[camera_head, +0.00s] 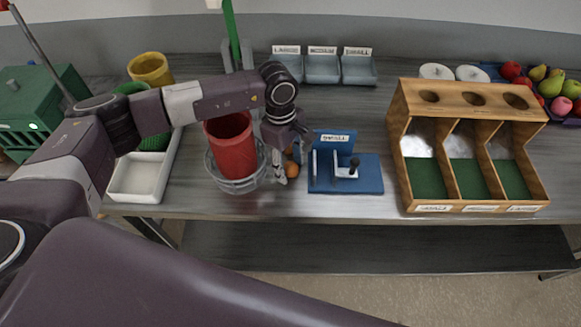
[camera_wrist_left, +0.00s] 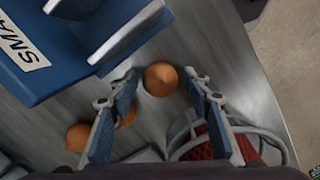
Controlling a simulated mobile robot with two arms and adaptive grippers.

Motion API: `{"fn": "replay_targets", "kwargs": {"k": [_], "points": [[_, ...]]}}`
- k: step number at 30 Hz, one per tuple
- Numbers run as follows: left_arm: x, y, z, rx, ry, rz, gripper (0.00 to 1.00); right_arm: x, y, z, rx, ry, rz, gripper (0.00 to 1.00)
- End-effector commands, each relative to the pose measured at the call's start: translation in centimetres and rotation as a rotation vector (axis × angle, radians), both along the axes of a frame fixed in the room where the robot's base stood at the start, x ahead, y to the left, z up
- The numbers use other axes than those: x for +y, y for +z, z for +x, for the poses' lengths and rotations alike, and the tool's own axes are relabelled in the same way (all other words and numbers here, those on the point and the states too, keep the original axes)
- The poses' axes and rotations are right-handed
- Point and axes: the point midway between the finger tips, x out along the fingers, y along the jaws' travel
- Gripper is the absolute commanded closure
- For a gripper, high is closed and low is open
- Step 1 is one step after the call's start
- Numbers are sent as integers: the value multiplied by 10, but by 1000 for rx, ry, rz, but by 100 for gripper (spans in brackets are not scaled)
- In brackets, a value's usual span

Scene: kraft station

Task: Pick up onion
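In the left wrist view a round brown-orange onion (camera_wrist_left: 160,78) lies on the grey table between the tips of my left gripper (camera_wrist_left: 162,84). The gripper's two fingers are apart, one on each side of it, and I cannot tell whether either touches. Two more brownish round items (camera_wrist_left: 78,137) lie by the left finger, one partly hidden behind it. In the head view my left gripper (camera_head: 279,169) points down between the red container and the blue fixture, and an onion (camera_head: 292,169) shows beside its fingers, partly covered. My right gripper is not in view.
A red container (camera_head: 231,150) in a wire basket (camera_head: 240,184) stands close left of the gripper. A blue fixture (camera_head: 370,186) stands close right. A wooden sorter (camera_head: 398,155) is farther right. Labelled grey bins (camera_head: 322,70) stand at the back.

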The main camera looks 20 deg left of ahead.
Motion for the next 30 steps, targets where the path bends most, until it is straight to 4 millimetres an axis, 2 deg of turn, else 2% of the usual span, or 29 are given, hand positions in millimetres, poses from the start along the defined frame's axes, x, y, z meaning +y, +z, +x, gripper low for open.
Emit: {"fn": "replay_targets", "kwargs": {"k": [1, 6, 9, 20, 26, 30], "points": [[0, 0, 0, 0, 0, 0, 63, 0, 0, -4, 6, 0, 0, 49], [0, 0, 0, 0, 0, 0, 82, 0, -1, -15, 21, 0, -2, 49], [0, 1, 0, 0, 0, 0, 90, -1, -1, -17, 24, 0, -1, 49], [0, 7, 1, -2, 0, -2, 90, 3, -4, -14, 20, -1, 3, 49], [0, 34, 2, -6, -1, -2, 90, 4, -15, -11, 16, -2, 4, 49], [0, 68, 3, -9, -1, -3, 90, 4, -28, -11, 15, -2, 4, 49]]}}
